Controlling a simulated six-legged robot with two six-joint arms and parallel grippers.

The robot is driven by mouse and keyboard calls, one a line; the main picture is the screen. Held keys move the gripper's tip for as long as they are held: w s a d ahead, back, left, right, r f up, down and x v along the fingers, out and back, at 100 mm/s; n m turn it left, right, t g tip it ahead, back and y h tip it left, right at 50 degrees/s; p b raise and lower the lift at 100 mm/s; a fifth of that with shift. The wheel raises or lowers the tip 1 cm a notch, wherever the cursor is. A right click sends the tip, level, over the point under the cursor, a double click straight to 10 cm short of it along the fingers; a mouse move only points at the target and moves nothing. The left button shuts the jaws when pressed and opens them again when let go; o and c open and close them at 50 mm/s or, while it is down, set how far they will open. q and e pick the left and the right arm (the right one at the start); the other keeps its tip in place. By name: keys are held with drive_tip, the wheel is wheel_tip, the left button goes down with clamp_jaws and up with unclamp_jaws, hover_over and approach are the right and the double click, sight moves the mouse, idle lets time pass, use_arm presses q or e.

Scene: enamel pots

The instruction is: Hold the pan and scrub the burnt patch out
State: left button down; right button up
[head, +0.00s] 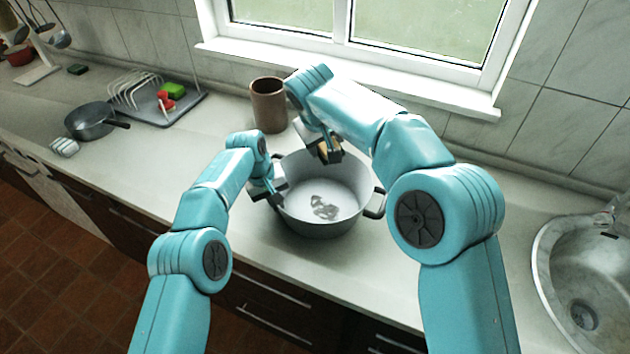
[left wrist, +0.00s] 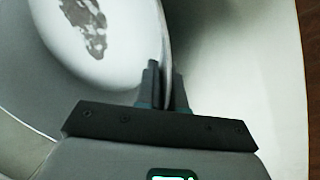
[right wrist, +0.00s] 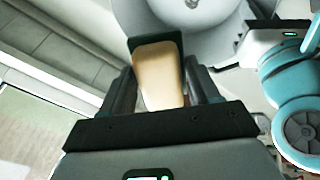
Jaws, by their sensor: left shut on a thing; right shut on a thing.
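A grey pan (head: 318,222) with side handles stands on the counter, white inside. A dark burnt patch (head: 325,208) lies on its floor and also shows in the left wrist view (left wrist: 88,30). My left gripper (head: 267,190) is shut on the pan's left rim; the left wrist view shows its fingers (left wrist: 163,88) on both sides of the wall. My right gripper (head: 328,150) is shut on a tan sponge with a dark face (right wrist: 160,75), held above the back part of the pan, apart from the patch. The right wrist view shows the sponge between the fingers.
A brown crock (head: 268,105) stands behind the pan, close to my right arm. A sink (head: 585,280) is at the right. A dark saucepan (head: 90,120) and a drying rack (head: 135,90) on a tray are at the left. The counter's front edge is near the pan.

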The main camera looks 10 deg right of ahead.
drive_tip(key=shift+s+a+r+y, duration=0.1)
drive_tip(key=shift+s+r+y, duration=0.1)
drive_tip(key=shift+r+y, duration=0.1)
drive_tip(key=shift+w+a+f+g+y, duration=0.3)
drive_tip(key=shift+a+f+g, duration=0.25)
drive_tip(key=shift+f, duration=2.85)
drive_tip(key=shift+w+a+f+g+y, duration=0.2)
drive_tip(key=shift+a+f+g+y, duration=0.35)
drive_tip(key=shift+f, duration=2.8)
drive_tip(key=shift+w+a+f+g+y, duration=0.25)
drive_tip(key=shift+a+f+g, duration=0.35)
drive_tip(key=shift+f, duration=2.8)
drive_tip(key=shift+f, duration=0.6)
